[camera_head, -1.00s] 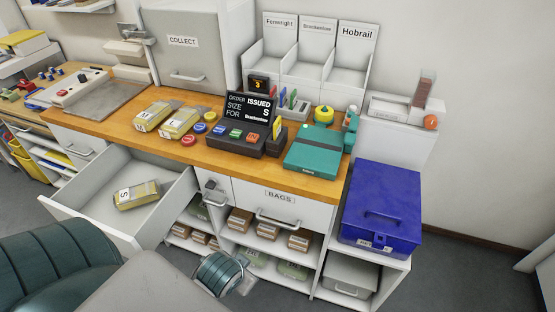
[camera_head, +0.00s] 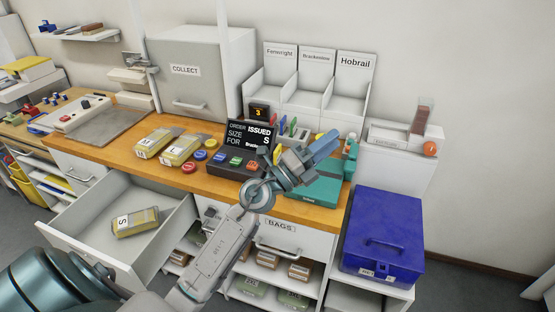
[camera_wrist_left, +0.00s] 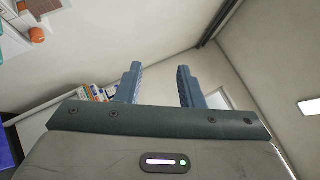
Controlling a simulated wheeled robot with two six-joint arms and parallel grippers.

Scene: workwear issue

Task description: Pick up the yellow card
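The yellow card (camera_head: 277,152) shows only as a small strip beside the right edge of the dark order display (camera_head: 250,138); my left gripper hides part of what is around it. My left gripper (camera_head: 328,146) is over the right part of the worktop, in front of the teal box, its fingers pointing right and away. In the left wrist view its two blue fingers (camera_wrist_left: 159,82) stand apart with nothing between them. The card does not show clearly in that view. My right gripper is not in view.
The teal box (camera_head: 312,190) lies under my left gripper. Packed bags (camera_head: 181,150) lie on the worktop's left. An open drawer (camera_head: 85,218) juts out at front left. A blue case (camera_head: 383,230) stands at right.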

